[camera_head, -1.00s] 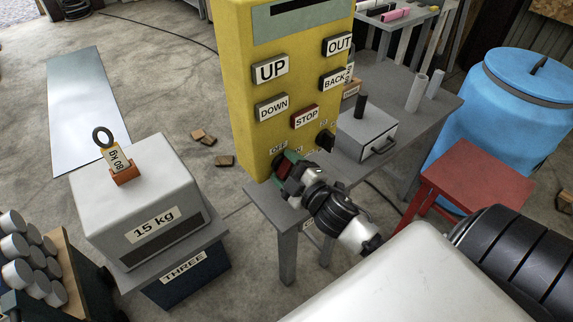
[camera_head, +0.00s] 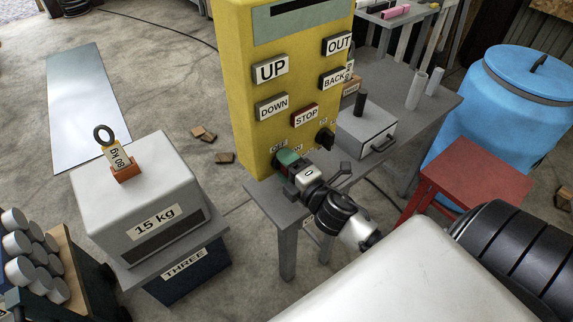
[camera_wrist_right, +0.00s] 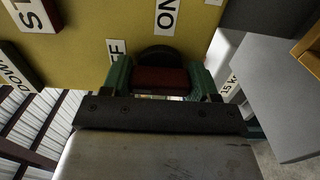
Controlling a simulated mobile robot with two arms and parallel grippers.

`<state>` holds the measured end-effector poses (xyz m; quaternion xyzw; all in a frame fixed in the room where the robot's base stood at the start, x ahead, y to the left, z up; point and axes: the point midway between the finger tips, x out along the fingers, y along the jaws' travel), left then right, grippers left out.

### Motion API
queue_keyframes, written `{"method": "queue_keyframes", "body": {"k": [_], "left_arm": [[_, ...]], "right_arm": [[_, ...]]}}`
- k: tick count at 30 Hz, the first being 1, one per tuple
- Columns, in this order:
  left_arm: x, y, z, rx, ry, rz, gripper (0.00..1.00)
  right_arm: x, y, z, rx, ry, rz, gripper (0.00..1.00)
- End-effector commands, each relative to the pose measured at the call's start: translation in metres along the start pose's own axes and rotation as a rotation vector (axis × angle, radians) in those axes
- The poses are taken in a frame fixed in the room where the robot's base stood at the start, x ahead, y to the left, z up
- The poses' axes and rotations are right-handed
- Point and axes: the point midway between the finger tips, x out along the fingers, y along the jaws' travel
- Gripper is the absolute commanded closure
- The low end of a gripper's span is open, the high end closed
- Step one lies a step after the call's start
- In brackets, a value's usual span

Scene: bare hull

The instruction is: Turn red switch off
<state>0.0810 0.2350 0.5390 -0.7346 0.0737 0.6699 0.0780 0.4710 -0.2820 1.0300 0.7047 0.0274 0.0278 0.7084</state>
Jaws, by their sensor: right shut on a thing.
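The red switch (camera_wrist_right: 160,79) sits low on the front of the yellow control box (camera_head: 241,85), on a round dark base. My right gripper (camera_wrist_right: 160,82) is shut on the red switch, with a green-padded finger on each side of it. In the wrist view, an ON label (camera_wrist_right: 167,17) and a partly hidden OFF label (camera_wrist_right: 116,52) lie beyond the switch. In the head view my right gripper (camera_head: 287,160) is at the box's lower edge and hides the switch. My left gripper is not in view.
A black knob (camera_head: 325,138) and the STOP button (camera_head: 305,116) are close above my right gripper. A grey case (camera_head: 362,135) stands on the grey table (camera_head: 437,100) behind. A red stool (camera_head: 475,178) and blue barrel (camera_head: 500,120) are at the right.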

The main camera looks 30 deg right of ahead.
Motion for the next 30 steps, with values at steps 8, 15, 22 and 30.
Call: {"method": "queue_keyframes", "body": {"k": [8,15,22,30], "left_arm": [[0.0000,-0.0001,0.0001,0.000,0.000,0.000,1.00],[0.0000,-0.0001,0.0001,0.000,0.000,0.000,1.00],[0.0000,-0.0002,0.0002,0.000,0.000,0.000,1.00],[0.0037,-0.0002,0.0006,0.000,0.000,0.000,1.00]], "right_arm": [[0.0000,-0.0005,-0.0003,-0.013,0.001,-0.001,0.64],[-0.0001,-0.0006,-0.0003,-0.013,0.001,-0.001,0.33],[-0.0001,-0.0005,-0.0002,-0.011,0.001,-0.001,0.15],[-0.0086,-0.0024,-0.0003,-0.010,0.001,-0.002,0.15]]}}
